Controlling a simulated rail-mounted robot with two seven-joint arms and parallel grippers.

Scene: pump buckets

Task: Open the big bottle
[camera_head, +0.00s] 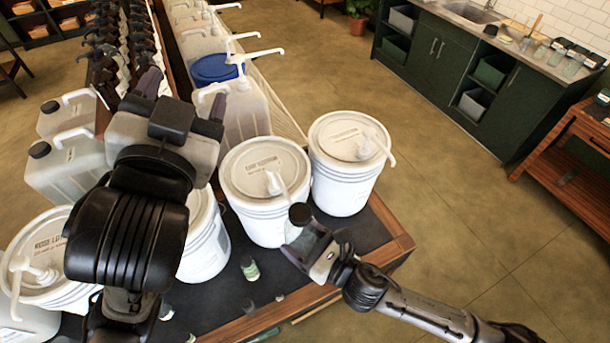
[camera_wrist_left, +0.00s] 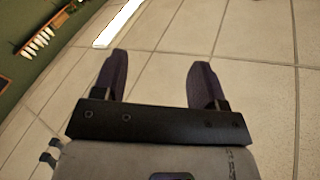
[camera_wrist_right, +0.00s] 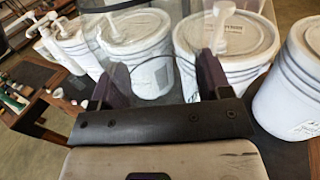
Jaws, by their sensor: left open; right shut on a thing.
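The big bottle looks like a clear, see-through bottle with a dark round cap (camera_head: 299,213). In the right wrist view the clear bottle body (camera_wrist_right: 150,65) stands between my right fingers, with white buckets showing through it. My right gripper (camera_head: 316,244) is shut on this bottle, in front of the middle bucket near the table's right end. The cap is on top in the head view. My left gripper (camera_head: 184,95) is raised over the left part of the table, apart from the bottle. It is open and empty; the left wrist view also shows its spread fingers (camera_wrist_left: 158,80).
White pump buckets (camera_head: 265,190) and (camera_head: 348,165) stand behind the bottle; more stand at left. A small green-labelled bottle (camera_head: 250,268) stands on the dark tabletop (camera_head: 217,297). Jugs with pumps (camera_head: 236,110) line the back.

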